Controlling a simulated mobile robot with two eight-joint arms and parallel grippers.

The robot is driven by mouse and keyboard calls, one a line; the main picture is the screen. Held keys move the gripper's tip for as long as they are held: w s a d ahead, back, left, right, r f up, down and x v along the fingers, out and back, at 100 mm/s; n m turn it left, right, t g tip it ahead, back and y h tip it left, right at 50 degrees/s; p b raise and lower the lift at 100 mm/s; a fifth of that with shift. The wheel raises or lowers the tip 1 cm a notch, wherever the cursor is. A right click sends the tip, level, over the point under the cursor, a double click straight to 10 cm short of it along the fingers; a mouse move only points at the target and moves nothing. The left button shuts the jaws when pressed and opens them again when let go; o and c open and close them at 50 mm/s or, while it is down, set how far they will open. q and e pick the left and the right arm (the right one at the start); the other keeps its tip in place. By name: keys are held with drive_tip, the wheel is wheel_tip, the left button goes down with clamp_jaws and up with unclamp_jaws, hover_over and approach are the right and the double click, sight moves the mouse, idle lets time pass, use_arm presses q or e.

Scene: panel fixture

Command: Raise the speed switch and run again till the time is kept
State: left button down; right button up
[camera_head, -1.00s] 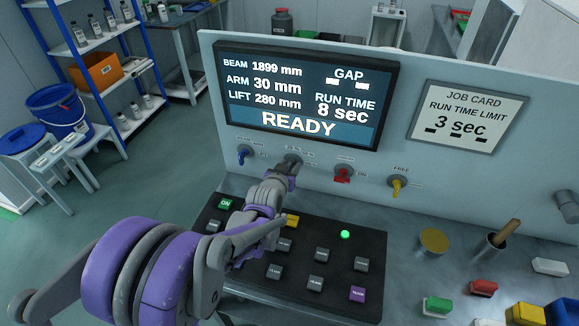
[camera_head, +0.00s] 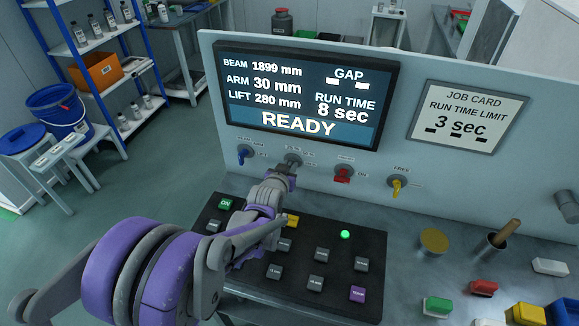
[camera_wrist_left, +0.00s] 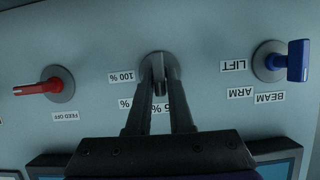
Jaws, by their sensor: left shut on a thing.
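The speed switch is a grey rotary knob (camera_head: 293,160) on the upright panel, between a blue switch (camera_head: 244,154) and a red switch (camera_head: 342,174). In the left wrist view, my left gripper (camera_wrist_left: 159,72) is shut on the grey knob (camera_wrist_left: 158,62), with percent labels around it; "100 %" is readable. The fingers partly hide the knob and the other labels, so its setting is unclear. My left gripper also shows in the head view (camera_head: 289,166). The display (camera_head: 308,95) reads READY and run time 8 sec. The job card (camera_head: 467,117) reads limit 3 sec. My right gripper is not in view.
A black keypad (camera_head: 340,261) with several buttons and a lit green lamp (camera_head: 345,234) lies under my left arm. A yellow switch (camera_head: 397,187) is at the right of the panel.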

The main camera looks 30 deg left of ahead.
use_arm(q)
drive_tip(key=shift+m, duration=0.3)
drive_tip(key=shift+d+y, duration=0.1)
drive_tip(key=shift+y, duration=0.3)
drive_tip(key=shift+d+m, duration=0.1)
drive_tip(key=shift+m, duration=0.5)
drive_tip(key=shift+w+d+f+m+y+p, duration=0.1)
drive_tip(key=shift+m+y+p, duration=0.05)
drive_tip(key=shift+m+y, duration=0.75)
drive_tip(key=shift+d+f+m+y+p, duration=0.15)
drive_tip(key=shift+m+y, duration=0.55)
drive_tip(key=shift+m, duration=0.4)
drive_tip(key=c, duration=0.9)
unclamp_jaws()
drive_tip(key=shift+r, duration=0.1)
